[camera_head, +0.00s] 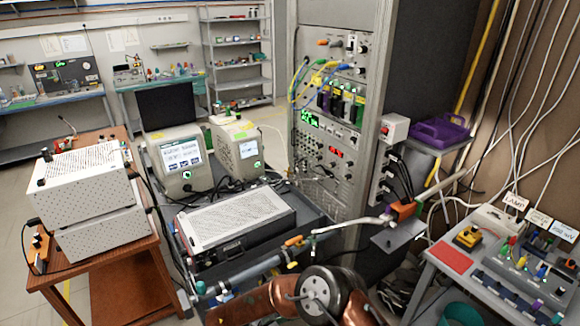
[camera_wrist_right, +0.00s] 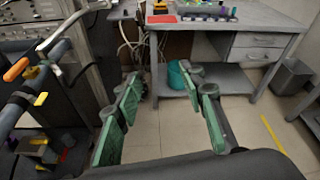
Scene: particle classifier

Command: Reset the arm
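My right gripper (camera_wrist_right: 166,88) shows in the right wrist view with its green-padded fingers spread wide apart. Nothing is between the fingers; I see bare floor and part of a desk beyond them. In the head view, a copper-coloured link with a dark round joint, part of my own arm, shows at the bottom middle. No gripper shows in the head view. My left gripper is in neither view.
A grey cart (camera_head: 321,223) with instruments stands close ahead, beside a tall electronics rack (camera_head: 343,160). A wooden cart (camera_head: 130,285) is at left, a grey desk (camera_head: 450,262) at right. In the wrist view, a pipe (camera_wrist_right: 20,105) lies left; floor (camera_wrist_right: 255,135) is clear at right.

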